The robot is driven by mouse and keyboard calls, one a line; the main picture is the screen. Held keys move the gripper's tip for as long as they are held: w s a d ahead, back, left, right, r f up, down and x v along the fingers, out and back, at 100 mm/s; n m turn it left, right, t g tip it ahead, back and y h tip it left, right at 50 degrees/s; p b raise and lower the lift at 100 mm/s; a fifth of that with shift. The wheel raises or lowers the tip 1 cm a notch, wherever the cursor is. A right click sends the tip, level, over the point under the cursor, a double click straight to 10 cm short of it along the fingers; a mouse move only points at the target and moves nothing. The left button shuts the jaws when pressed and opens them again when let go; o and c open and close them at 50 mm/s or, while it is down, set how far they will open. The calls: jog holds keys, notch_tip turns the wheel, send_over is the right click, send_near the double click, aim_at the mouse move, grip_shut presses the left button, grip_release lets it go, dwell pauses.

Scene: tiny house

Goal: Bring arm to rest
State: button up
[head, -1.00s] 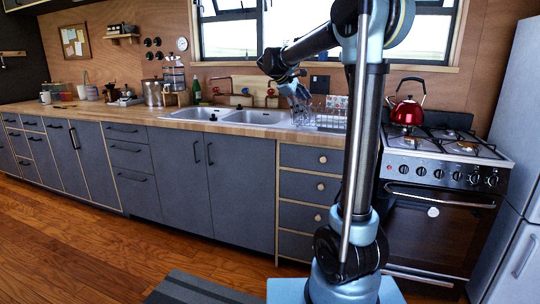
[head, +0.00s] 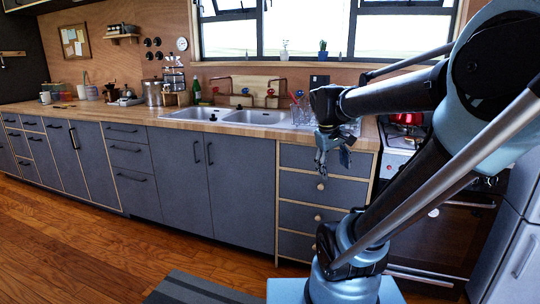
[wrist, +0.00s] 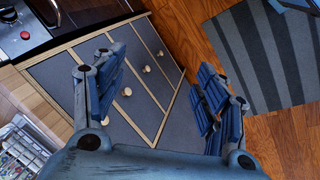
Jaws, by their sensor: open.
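My gripper (head: 332,160) hangs below my arm's end in the head view, in front of the counter edge above the grey drawers (head: 312,190). It points down. In the wrist view my gripper (wrist: 155,95) shows its two blue fingers spread wide apart, with nothing between them. The drawer fronts (wrist: 145,110) and the wooden floor (wrist: 175,35) lie beyond the fingers.
A wooden counter (head: 110,112) with a double sink (head: 225,116) runs along the wall. The stove (head: 395,160) is partly behind my arm, with a red kettle (head: 407,119) on it. A fridge (head: 520,240) stands at the right. A striped mat (head: 195,288) lies on the floor.

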jog(key=s+a+f+m+y, duration=0.2)
jog(key=s+f+m, duration=0.2)
jog(key=s+f, duration=0.9)
jog(key=shift+a+y, duration=0.35)
jog(key=shift+y, duration=0.05)
